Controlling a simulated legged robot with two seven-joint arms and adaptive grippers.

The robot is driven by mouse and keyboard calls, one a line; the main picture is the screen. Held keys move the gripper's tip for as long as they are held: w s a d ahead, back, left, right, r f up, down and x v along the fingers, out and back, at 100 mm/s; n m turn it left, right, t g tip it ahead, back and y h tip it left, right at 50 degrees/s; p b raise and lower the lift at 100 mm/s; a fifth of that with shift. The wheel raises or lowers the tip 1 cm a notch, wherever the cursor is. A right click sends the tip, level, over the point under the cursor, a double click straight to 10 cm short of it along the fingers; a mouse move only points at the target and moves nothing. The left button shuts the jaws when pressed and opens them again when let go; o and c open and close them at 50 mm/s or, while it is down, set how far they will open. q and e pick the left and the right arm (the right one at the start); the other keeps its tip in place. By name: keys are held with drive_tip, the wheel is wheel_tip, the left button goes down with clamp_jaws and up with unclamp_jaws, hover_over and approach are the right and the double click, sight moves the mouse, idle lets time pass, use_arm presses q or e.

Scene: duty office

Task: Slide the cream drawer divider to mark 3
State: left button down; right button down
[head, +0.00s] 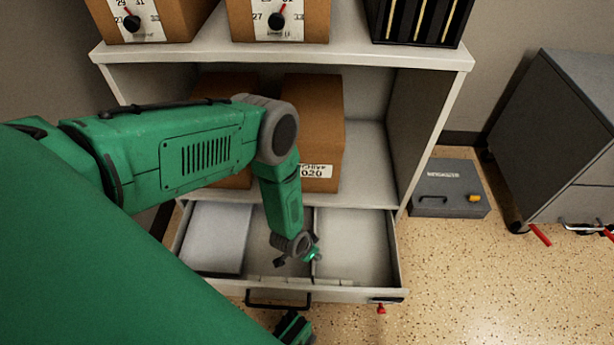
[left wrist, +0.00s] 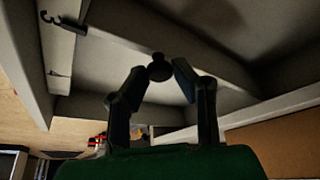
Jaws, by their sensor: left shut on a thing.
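The cream drawer divider (head: 314,226) is a thin upright wall in the open drawer (head: 398,262), running from back to front. In the left wrist view the divider (left wrist: 205,50) is a pale bar crossing the drawer. My left gripper (head: 313,254) is down in the drawer at the divider. In the left wrist view its fingers (left wrist: 160,82) are on either side of a round black knob (left wrist: 159,66) by the divider, shut on it. The gripper hides part of the divider in the head view. I cannot read any mark numbers.
A pale flat block (head: 216,236) fills the drawer's left part; the right compartment looks empty. The drawer front has a black handle (head: 278,303). Shelves with brown boxes (head: 315,115) stand above. A grey case (head: 449,188) lies on the floor at right, beside a grey cabinet (head: 560,135).

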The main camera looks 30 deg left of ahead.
use_arm(q)
drive_tip(key=shift+s+a+f, duration=0.15)
drive_tip(key=shift+s+f, duration=0.1)
drive_tip(key=shift+s, duration=0.1)
drive_tip(key=c, duration=1.7)
unclamp_jaws()
drive_tip(key=shift+s+d+r, duration=0.1)
drive_tip(key=shift+d, duration=0.25)
drive_tip(key=o, duration=0.4)
drive_tip(key=shift+d, duration=0.3)
drive_tip(key=shift+c, duration=0.2)
drive_tip(key=shift+d+r, duration=0.1)
drive_tip(key=shift+r, duration=0.05)
drive_tip(key=shift+a, duration=0.4)
drive_tip(key=shift+a+r, duration=0.15)
drive_tip(key=shift+r, duration=0.05)
drive_tip(key=d+v, duration=0.1)
drive_tip(key=v, duration=1)
drive_tip(key=shift+d+r, duration=0.2)
drive_tip(key=shift+r, duration=0.1)
use_arm(e)
drive_tip(key=shift+d+f, duration=0.15)
drive_tip(key=shift+d, duration=0.25)
use_arm(q)
drive_tip(key=shift+s+a+f, duration=0.1)
drive_tip(key=shift+a, duration=0.05)
use_arm(e)
drive_tip(key=shift+a, duration=0.15)
